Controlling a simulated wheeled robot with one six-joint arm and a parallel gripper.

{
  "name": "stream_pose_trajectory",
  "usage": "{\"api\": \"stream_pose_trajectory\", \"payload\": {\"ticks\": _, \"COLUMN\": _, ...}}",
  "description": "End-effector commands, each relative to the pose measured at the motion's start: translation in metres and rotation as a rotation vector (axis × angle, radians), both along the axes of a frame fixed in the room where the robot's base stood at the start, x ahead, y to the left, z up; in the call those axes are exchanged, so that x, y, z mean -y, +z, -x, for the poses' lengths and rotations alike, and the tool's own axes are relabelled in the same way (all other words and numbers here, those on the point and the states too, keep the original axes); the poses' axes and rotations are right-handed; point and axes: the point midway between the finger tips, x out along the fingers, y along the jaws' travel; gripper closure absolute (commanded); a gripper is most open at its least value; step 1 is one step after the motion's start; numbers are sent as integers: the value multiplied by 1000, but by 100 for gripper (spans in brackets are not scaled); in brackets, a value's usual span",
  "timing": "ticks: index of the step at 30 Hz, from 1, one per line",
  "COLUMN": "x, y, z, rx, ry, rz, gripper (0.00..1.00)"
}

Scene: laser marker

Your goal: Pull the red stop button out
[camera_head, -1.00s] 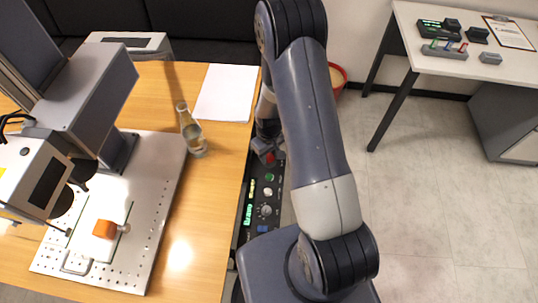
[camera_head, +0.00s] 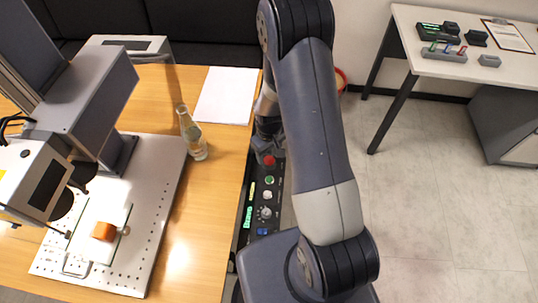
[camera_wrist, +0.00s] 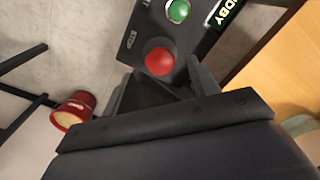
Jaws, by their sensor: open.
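The red stop button (camera_head: 269,160) is at the far end of a black control panel (camera_head: 246,217) beside the table. In the wrist view the red button (camera_wrist: 160,61) is a round cap next to a "STOP" label. My gripper (camera_wrist: 163,88) is open, its two dark fingers just short of the button and on either side of its near edge. In the head view my gripper (camera_head: 268,146) is at the panel's far end, partly hidden by my arm. I cannot tell whether the fingers touch the cap.
A green button (camera_wrist: 178,11) and a lit display (camera_wrist: 226,12) sit near the red one. The wooden table (camera_head: 215,190) edge runs along the panel, with a glass bottle (camera_head: 193,135) and paper (camera_head: 226,95) on it. A red bin (camera_wrist: 73,109) stands on the floor.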

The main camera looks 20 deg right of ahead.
Motion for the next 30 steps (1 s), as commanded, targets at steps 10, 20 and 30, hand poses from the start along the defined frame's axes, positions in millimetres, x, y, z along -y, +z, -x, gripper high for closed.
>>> {"api": "stream_pose_trajectory", "payload": {"ticks": 10, "x": 0, "y": 59, "z": 0, "rx": 3, "ry": 0, "rz": 0, "gripper": 43}}
{"api": "stream_pose_trajectory", "payload": {"ticks": 20, "x": 0, "y": 85, "z": 0, "rx": 1, "ry": 0, "rz": 0, "gripper": 43}}
{"api": "stream_pose_trajectory", "payload": {"ticks": 30, "x": 0, "y": 86, "z": 0, "rx": 0, "ry": 0, "rz": 0, "gripper": 43}}
